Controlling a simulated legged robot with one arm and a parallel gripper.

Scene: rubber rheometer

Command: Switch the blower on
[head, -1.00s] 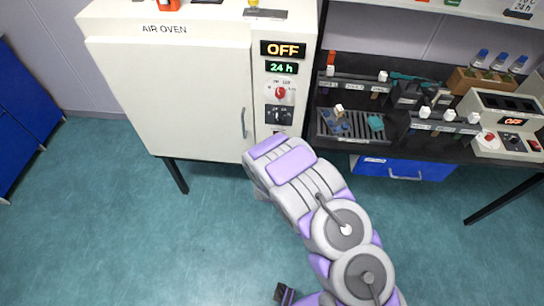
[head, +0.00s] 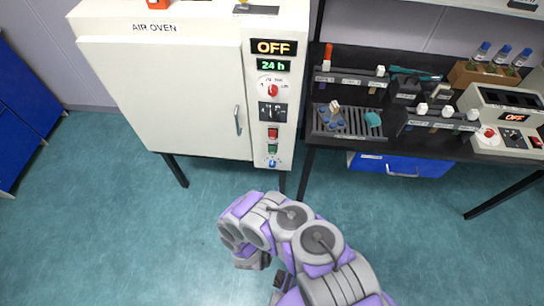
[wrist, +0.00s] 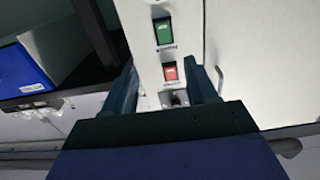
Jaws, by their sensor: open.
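I cannot read which control is the blower's. The wrist view shows the green button (wrist: 163,32) and red button (wrist: 170,73). My gripper (wrist: 164,76) is open and empty, its dark fingers framing the panel strip.
The oven handle (head: 238,120) is left of the panel. Floor in front is clear.

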